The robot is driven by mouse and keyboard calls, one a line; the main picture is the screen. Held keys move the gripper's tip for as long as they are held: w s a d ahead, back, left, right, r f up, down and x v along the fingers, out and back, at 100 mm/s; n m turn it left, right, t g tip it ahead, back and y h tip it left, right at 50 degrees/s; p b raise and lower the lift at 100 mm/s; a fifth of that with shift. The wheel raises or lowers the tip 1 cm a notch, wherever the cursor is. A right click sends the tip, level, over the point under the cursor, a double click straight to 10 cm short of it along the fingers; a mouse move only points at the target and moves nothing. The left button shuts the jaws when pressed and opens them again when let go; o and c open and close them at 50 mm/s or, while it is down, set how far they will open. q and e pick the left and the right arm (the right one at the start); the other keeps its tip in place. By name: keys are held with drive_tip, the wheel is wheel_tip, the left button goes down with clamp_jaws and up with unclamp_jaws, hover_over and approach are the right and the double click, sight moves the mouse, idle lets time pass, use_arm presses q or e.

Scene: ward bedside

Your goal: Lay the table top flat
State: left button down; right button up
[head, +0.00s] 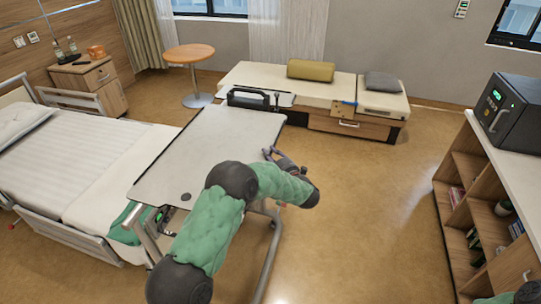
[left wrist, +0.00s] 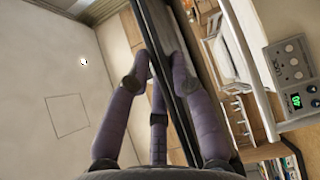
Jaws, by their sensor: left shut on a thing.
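The table top (head: 205,150) is a large pale grey panel on a metal frame, beside the bed in the head view. It looks slanted, but I cannot tell its exact angle. My left gripper (head: 272,155) reaches its right edge from the near side. In the left wrist view, the purple fingers of my left gripper (left wrist: 159,68) stand on either side of a long dark edge of the table top (left wrist: 172,85) and are shut on it. My right gripper is not in view.
The bed (head: 85,165) stands close on the left. A day bed (head: 280,82), a round table (head: 189,54) and a bedside cabinet (head: 103,88) are farther back. A shelf unit (head: 450,185) with a dark appliance (head: 508,108) stands on the right. Floor between is clear.

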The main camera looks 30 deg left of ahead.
use_arm(q)
drive_tip(key=shift+w+r, duration=0.1)
drive_tip(key=shift+r, duration=0.5)
drive_tip(key=c, duration=1.2)
unclamp_jaws()
drive_tip(key=shift+c, duration=0.2)
drive_tip(key=shift+f, duration=0.25)
drive_tip(key=shift+s+d, duration=0.2)
drive_tip(key=shift+d, duration=0.05)
drive_tip(key=v, duration=1.1)
drive_tip(key=shift+d, duration=0.2)
drive_tip(key=shift+s+f, duration=0.1)
